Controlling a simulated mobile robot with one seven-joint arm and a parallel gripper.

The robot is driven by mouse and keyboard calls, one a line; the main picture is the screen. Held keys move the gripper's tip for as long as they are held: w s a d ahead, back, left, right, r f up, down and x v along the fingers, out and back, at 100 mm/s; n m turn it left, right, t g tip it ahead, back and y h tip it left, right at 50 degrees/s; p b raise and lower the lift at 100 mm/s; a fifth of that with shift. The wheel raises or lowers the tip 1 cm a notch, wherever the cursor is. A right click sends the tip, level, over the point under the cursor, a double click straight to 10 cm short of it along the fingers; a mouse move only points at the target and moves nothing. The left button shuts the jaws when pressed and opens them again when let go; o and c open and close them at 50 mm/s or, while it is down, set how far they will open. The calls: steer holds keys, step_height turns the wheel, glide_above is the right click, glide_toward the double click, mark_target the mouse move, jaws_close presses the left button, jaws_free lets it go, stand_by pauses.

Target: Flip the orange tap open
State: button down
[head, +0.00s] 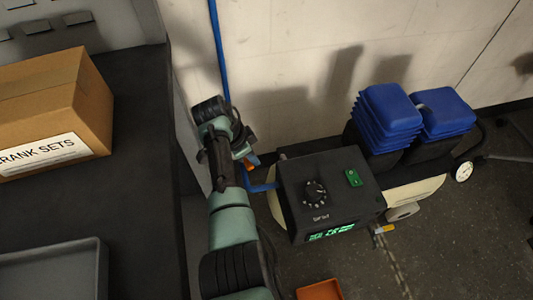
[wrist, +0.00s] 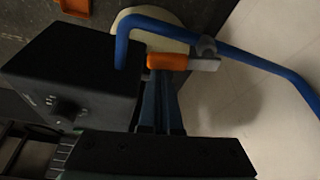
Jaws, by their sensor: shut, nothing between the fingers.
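The tap's orange handle (wrist: 167,61) shows in the wrist view, with a pale end at its right beside a grey fitting (wrist: 207,45) on a bent blue pipe (wrist: 255,60). In the head view only a small bit of orange handle (head: 251,161) shows beside my arm, which hides much of the tap. My gripper (wrist: 163,78) is shut and empty, its fingertips just below the handle in the wrist view. I cannot tell whether they touch it. In the head view my gripper (head: 245,155) is close to the wall pipe.
A black box with a dial and green switch (head: 325,190) stands right of my arm. Blue stacked pieces (head: 388,115) stand behind it. A dark bench (head: 140,150) with a cardboard box (head: 60,100) is at the left. An orange tray (head: 320,290) lies at the bottom.

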steer(key=shift+w+a+f+b, duration=0.1)
steer(key=shift+w+b, duration=0.1)
steer(key=shift+b, duration=0.15)
steer(key=shift+w+a+b, duration=0.3)
steer(key=shift+w+b, duration=0.25)
steer(key=shift+b, duration=0.35)
step_height(320, 180, up, 10)
steer(key=p, duration=0.5)
steer(key=shift+d+f, duration=0.15)
steer(key=shift+d, duration=0.15)
steer(key=shift+w, duration=0.1)
